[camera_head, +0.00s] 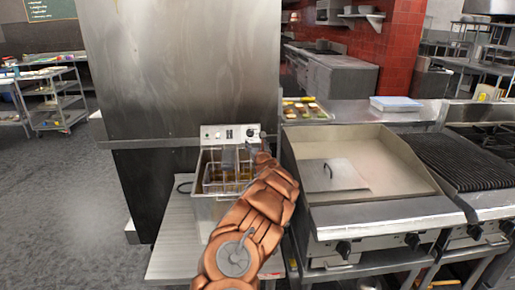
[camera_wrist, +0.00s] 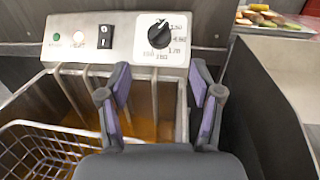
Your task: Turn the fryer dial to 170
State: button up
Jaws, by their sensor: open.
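The fryer (camera_head: 204,209) is a small steel unit on a low steel table, with a wire basket (camera_head: 228,177) and brown oil in it. Its control panel (camera_wrist: 119,44) carries a black dial (camera_wrist: 161,33) with a white pointer and printed numbers around it; the pointer tilts toward the upper right. In the wrist view my gripper (camera_wrist: 161,80) is open, its two purple-padded fingers below and either side of the dial, apart from it. In the head view my arm comes from below to the panel's right end, and the fingers are too small to make out.
A griddle (camera_head: 365,165) stands close on the right. A steel wall (camera_head: 180,70) rises behind the fryer. A food tray (camera_wrist: 275,20) lies at the back right.

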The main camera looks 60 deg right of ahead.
jog(key=shift+v, duration=1.4)
jog(key=shift+r, duration=0.15)
